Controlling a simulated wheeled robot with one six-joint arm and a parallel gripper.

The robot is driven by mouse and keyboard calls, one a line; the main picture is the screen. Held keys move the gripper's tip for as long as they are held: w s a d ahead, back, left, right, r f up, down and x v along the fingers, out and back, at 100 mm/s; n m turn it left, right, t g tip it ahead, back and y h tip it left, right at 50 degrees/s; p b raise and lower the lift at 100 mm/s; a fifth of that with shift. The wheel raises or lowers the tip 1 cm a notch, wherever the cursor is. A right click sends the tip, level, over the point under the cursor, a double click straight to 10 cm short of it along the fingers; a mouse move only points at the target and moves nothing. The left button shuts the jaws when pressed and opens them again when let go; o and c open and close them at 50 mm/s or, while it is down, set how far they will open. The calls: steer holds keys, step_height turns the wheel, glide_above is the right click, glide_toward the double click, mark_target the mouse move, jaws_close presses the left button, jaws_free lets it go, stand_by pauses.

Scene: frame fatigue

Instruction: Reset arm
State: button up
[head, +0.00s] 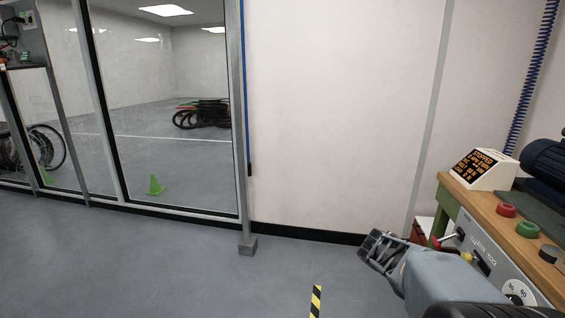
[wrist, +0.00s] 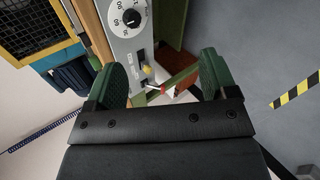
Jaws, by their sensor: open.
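My gripper (head: 376,247) shows at the lower right of the head view, in front of the workbench's left end. In the wrist view its two green fingers (wrist: 165,82) stand wide apart with nothing between them. Beyond the fingers is the bench's grey control panel (wrist: 128,45), with a dial (wrist: 131,17), a yellow knob (wrist: 147,69) and a red-tipped lever (wrist: 160,89). In the head view the panel (head: 490,262) also shows the red-tipped lever (head: 446,238) close to the right of my gripper. No separate arm of the machine can be made out for certain.
The wooden bench top (head: 483,200) carries a display box (head: 484,170), a red button (head: 506,210), a green button (head: 527,229) and a dark blue motor (head: 545,158). A glass partition (head: 165,110) stands at the left. The grey floor (head: 150,260) is open, with a yellow-black stripe (head: 316,301).

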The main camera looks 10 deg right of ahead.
steer(key=s+a+r+t+y+p, duration=0.1)
steer(key=a+r+t+y+p, duration=0.1)
steer(key=a+r+p, duration=0.4)
steer(key=s+a+r+n+t+y+p, duration=0.1)
steer(key=a+r+y+p, duration=0.3)
steer(key=a, duration=0.5)
steer(key=s+a+r+t+y+p, duration=0.2)
steer(key=a+r+t+y+p, duration=0.1)
steer(key=a+r+p, duration=0.4)
steer(key=shift+s+a+r+y+p, duration=0.35)
steer(key=shift+r+y+p, duration=0.25)
steer(key=shift+r, duration=0.3)
steer(key=shift+c, duration=0.4)
